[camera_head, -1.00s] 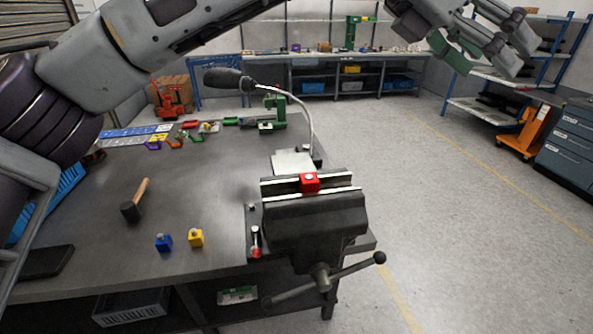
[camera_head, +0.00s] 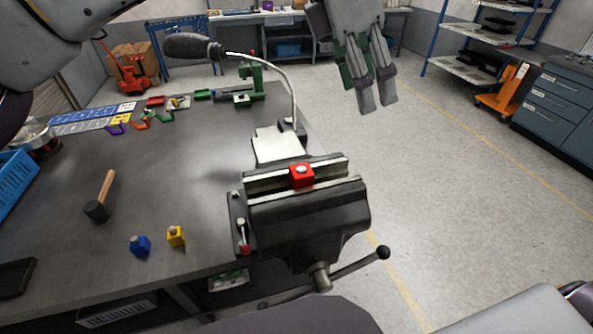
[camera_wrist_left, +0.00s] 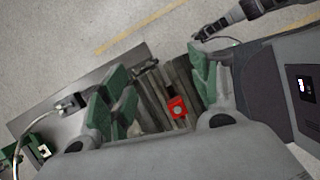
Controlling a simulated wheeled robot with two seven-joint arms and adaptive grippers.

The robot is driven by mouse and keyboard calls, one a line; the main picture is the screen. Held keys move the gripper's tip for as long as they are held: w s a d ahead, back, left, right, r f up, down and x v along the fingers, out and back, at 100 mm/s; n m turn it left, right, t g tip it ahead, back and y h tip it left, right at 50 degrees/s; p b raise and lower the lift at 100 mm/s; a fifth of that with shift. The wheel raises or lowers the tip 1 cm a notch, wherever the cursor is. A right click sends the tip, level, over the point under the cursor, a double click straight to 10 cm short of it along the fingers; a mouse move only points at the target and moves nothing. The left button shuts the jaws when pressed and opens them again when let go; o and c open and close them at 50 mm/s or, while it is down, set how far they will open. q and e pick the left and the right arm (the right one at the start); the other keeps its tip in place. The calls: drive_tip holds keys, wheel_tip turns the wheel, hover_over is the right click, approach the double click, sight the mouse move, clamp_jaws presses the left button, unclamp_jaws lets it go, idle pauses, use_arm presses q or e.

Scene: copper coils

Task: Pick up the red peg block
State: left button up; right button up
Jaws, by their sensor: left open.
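The red peg block (camera_head: 301,177), with a pale round top, sits between the jaws of the dark bench vise (camera_head: 310,218). In the left wrist view the red peg block (camera_wrist_left: 177,107) lies between my green-padded fingers in the picture, farther away and apart from them. My left gripper (camera_head: 376,98) is open and empty, above and to the right of the vise in the head view. Its spread fingers also show in the left wrist view (camera_wrist_left: 163,92). I do not see my right gripper.
A blue block (camera_head: 140,245) and a yellow block (camera_head: 176,236) stand on the grey table (camera_head: 185,190), near a mallet (camera_head: 102,195). A bent lamp (camera_head: 193,46) rises behind the vise. The vise handle (camera_head: 360,263) sticks out past the table edge.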

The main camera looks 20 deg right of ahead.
use_arm(q)
drive_tip(key=w+a+f+m+y, duration=0.1)
drive_tip(key=a+y, duration=0.3)
drive_tip(key=a, duration=0.4)
drive_tip(key=shift+w+a+f+t+y, duration=0.25)
drive_tip(key=shift+w+f+t+y, duration=0.05)
drive_tip(key=shift+f+t, duration=0.1)
use_arm(e)
drive_tip(key=shift+w+d, duration=0.1)
drive_tip(key=shift+w, duration=0.1)
use_arm(q)
drive_tip(key=shift+f, duration=0.1)
